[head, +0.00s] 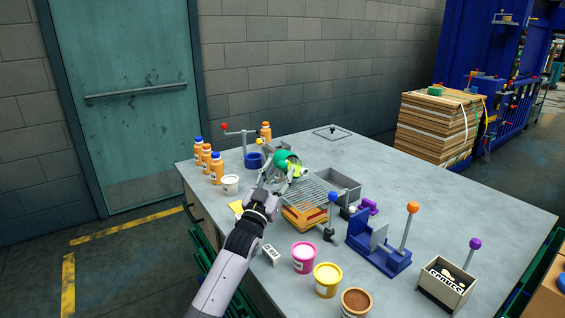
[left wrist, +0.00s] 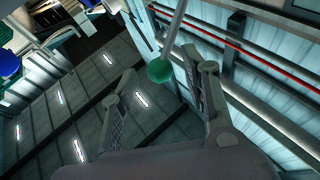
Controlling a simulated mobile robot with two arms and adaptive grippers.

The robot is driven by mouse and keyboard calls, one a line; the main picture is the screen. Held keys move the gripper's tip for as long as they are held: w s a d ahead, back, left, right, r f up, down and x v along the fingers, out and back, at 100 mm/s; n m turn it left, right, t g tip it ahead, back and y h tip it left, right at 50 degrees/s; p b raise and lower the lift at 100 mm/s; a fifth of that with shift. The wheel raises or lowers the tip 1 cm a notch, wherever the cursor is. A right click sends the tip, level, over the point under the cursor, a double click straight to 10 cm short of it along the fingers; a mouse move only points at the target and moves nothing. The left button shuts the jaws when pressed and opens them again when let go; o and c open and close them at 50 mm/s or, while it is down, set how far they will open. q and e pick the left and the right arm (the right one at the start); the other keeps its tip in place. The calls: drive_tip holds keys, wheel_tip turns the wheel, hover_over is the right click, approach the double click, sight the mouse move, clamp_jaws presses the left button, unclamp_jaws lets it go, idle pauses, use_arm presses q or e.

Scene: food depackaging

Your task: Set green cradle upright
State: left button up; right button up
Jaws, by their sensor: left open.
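The green cradle (head: 286,157) is toward the back of the grey table, beside the metal rack. It looks tilted, and my gripper partly covers the area in front of it. My left gripper (head: 285,182) is just in front of the cradle, over the table. In the left wrist view, a green ball knob (left wrist: 160,71) on a grey rod (left wrist: 174,32) shows between the two open fingers (left wrist: 160,95). I cannot tell whether a finger touches the knob. My right gripper is in neither view.
A metal rack (head: 318,192) and grey tray (head: 343,184) lie right of the gripper. Orange bottles (head: 217,168) and a white tub (head: 230,184) stand left. A blue fixture (head: 378,250) and coloured tubs (head: 327,279) are nearer. The table's right side is mostly clear.

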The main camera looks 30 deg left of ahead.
use_arm(q)
drive_tip(key=shift+x, duration=1.5)
drive_tip(key=shift+f, duration=0.1)
clamp_jaws()
